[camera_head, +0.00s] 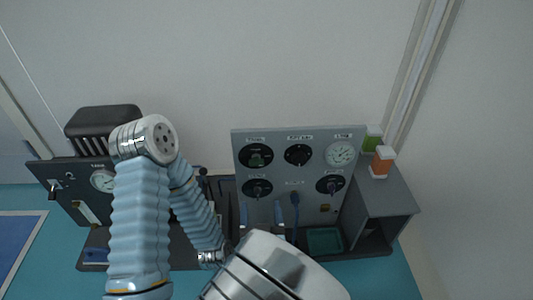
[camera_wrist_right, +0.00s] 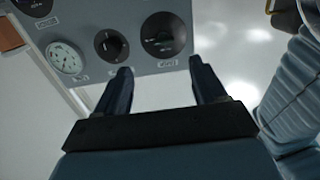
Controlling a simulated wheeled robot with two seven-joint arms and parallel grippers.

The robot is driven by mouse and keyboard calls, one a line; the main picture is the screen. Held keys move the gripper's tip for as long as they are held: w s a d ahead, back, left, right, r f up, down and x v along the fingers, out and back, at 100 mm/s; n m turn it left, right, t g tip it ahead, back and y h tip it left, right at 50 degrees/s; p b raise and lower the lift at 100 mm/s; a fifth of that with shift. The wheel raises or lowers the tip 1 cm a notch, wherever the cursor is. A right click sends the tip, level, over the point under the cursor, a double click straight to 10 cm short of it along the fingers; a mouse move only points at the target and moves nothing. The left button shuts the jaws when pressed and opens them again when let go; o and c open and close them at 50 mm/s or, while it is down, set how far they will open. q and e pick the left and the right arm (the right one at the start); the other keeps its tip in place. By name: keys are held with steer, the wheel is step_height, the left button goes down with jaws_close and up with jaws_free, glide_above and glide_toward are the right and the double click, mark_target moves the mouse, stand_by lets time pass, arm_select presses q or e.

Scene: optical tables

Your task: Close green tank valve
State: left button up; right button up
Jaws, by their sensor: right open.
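My right gripper (camera_head: 261,213) is low in front of the panel, below the green knob. Its two dark blue fingers are apart and empty in the right wrist view (camera_wrist_right: 162,80), and not touching the knob. My left gripper is not in view.
A black knob (camera_head: 298,154) and a white gauge (camera_head: 341,154) stand right of the green knob, with two dials below. A grey shelf (camera_head: 386,200) with an orange container (camera_head: 382,161) is at the right. A dark box with a gauge (camera_head: 103,180) is at the left.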

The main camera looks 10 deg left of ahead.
mark_target(256, 162)
steer(key=x, duration=1.4)
steer(key=shift+a+r+b, duration=0.25)
steer(key=shift+r+b, duration=0.05)
steer(key=shift+r, duration=0.25)
steer(key=c, duration=1.1)
